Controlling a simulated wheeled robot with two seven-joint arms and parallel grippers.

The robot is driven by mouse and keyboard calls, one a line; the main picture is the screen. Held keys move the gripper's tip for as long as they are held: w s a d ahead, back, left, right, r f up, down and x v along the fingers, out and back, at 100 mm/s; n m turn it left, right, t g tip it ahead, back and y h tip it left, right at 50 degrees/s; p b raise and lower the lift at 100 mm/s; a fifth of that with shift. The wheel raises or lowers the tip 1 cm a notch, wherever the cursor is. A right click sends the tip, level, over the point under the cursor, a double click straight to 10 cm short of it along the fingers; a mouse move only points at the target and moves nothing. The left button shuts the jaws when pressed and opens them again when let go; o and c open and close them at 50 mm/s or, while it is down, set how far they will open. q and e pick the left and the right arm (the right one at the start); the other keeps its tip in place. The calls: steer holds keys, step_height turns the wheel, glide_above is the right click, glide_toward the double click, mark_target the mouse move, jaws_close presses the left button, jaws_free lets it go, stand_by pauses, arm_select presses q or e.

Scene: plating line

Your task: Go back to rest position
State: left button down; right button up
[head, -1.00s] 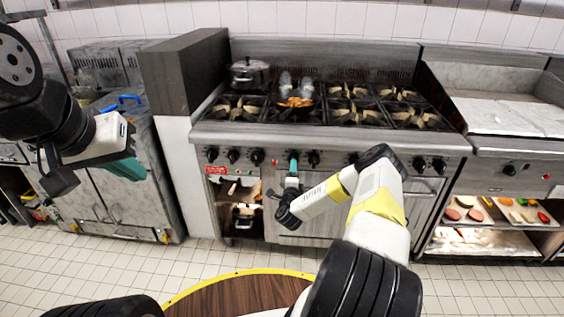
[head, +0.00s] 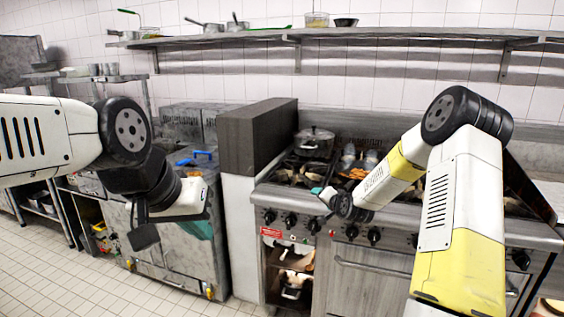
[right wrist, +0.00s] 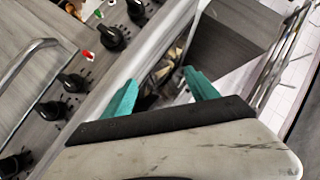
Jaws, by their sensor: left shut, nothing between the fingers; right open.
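My left gripper (head: 199,228), with teal fingers, hangs at the left of the head view in front of the grey cabinet (head: 178,262). It is shut and empty, with a dark wrist part beside it. My right gripper (head: 326,195) is in front of the stove's front edge, near its knobs, and partly hidden by its own wrist. In the right wrist view its two teal fingers (right wrist: 160,93) stand apart with nothing between them. My right arm covers much of the stove's right side.
The stove (head: 375,238) carries a lidded pot (head: 314,141) at its back left. A dark block (head: 250,140) stands left of the burners. A wall shelf (head: 400,35) with pans and a glass container (head: 317,20) runs above. Open tiled floor (head: 75,275) lies at lower left.

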steer(key=s+r+n+g+h, duration=0.1)
steer(key=s+r+n+g, duration=0.35)
steer(key=s+r, duration=1.2)
steer(key=s+r+n+g, duration=0.1)
steer(key=s+n+g, duration=0.1)
steer(key=s, duration=2.4)
steer(key=shift+s+a+r+n, duration=0.35)
steer(key=shift+a+n, duration=0.05)
steer(key=shift+n, duration=0.15)
steer(key=shift+g, duration=0.25)
